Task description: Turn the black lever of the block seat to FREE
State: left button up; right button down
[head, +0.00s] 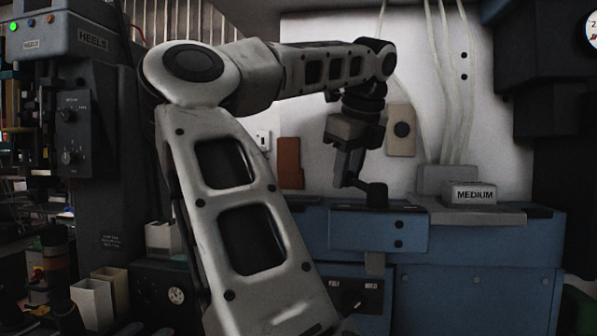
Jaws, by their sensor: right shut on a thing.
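My right gripper (347,168) points down above the blue bench, its fingers shut on the upright handle of a black lever. The lever's black round hub (376,195) sits to the right of the fingers, on top of a blue housing (372,232); a short crank joins hub and handle. The grip itself is partly hidden by the dark fingers. A grey block marked MEDIUM (474,193) rests on a grey plate (497,218) to the right. I cannot read a FREE mark beside the lever. My left gripper is not in view.
Dark machinery (553,110) stands at right. My right arm hides much of the centre.

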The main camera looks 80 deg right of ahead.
jog(key=c, duration=1.1)
grip_release()
jog(key=shift+r, duration=0.15)
jog(key=shift+c, duration=0.2)
jog(key=p+v, duration=0.2)
jog(key=v, duration=1.4)
jog(key=shift+p, duration=0.3)
jog(key=shift+w, duration=0.1)
